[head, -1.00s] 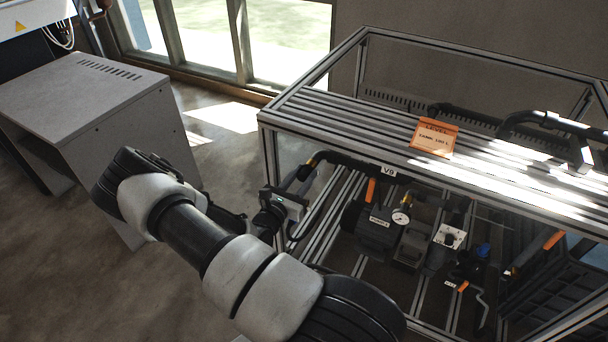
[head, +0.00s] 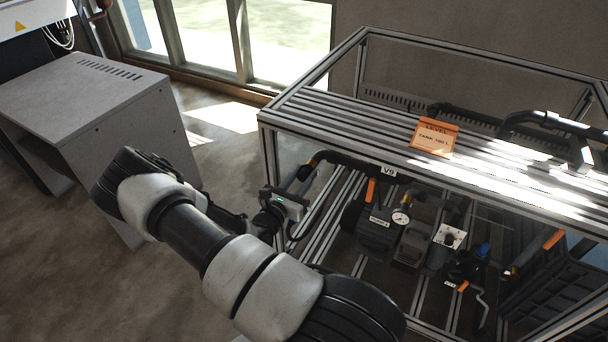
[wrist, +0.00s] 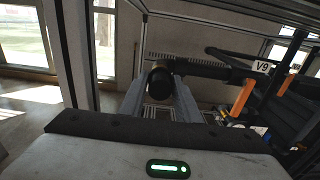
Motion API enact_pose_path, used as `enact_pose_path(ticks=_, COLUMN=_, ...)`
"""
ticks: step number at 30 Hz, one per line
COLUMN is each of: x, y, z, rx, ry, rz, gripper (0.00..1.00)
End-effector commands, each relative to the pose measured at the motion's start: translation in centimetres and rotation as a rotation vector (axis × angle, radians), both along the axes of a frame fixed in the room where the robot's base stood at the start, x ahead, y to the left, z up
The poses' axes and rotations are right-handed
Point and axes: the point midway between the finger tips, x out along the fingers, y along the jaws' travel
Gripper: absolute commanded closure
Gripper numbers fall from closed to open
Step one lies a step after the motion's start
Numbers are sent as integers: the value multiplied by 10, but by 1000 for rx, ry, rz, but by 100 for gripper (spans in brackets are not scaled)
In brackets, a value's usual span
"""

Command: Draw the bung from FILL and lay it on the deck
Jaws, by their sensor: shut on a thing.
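The bung (wrist: 160,84) shows in the wrist view as a black round end between my two grey fingers. My gripper (wrist: 159,92) is shut on it. Behind the bung is a brass-coloured collar at the end of a black pipe (wrist: 205,70). The bung is in line with the pipe end; I cannot tell how deep it sits. In the head view my gripper (head: 304,179) is at the left end of the black pipe (head: 345,160), and the bung is hard to make out. No FILL label is readable. The slatted deck (head: 350,116) is the top of the frame.
A V9 tag (head: 388,171) and an orange lever (head: 370,190) are near the pipe. A pump (head: 376,232) is below. The deck's left part is bare.

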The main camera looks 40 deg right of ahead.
Motion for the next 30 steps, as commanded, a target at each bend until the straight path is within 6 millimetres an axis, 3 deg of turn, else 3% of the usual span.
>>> enact_pose_path(ticks=21, x=-2, y=7, z=1, rx=-1, ry=0, rz=1, gripper=100)
enact_pose_path(ticks=30, x=-14, y=37, z=1, rx=1, ry=0, rz=2, gripper=100)
